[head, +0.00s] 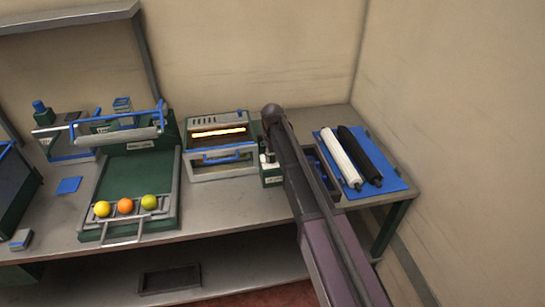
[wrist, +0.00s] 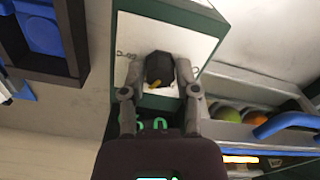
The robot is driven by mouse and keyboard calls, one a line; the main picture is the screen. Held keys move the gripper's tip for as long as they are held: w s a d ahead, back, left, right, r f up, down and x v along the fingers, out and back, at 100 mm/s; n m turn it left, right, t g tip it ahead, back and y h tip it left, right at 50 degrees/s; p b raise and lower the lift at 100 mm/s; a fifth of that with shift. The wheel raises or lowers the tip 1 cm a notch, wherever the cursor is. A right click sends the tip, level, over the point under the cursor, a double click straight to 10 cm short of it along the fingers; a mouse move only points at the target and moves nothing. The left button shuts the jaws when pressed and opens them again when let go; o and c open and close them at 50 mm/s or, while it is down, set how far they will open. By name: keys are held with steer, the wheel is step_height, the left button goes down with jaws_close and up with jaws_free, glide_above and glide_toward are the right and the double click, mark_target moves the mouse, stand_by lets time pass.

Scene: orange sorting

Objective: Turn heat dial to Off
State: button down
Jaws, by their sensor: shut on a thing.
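The heat dial (wrist: 159,64) is a dark, faceted knob with a small yellow pointer mark, on the pale face of a green-edged control box (wrist: 203,42). In the wrist view my gripper (wrist: 159,73) has one finger on each side of the dial and is shut on it. Marks beside the dial are too small to read. In the head view the control box (head: 272,180) stands right of the heater (head: 220,172), whose bar (head: 218,133) glows orange. My arm hides much of that area, and the dial cannot be made out there.
A blue mat (head: 395,181) with a white roller (head: 341,158) and a black roller (head: 361,157) lies right of my arm. A green stand (head: 125,175) holding several fruits in a front rack is at left. The wall is close behind the table (head: 225,218).

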steer(key=n, duration=1.1)
steer(key=shift+n, duration=0.4)
steer(key=n, duration=1.1)
steer(key=shift+n, duration=0.3)
steer(key=shift+c, duration=1.8)
jaws_free()
steer(key=shift+m, duration=0.4)
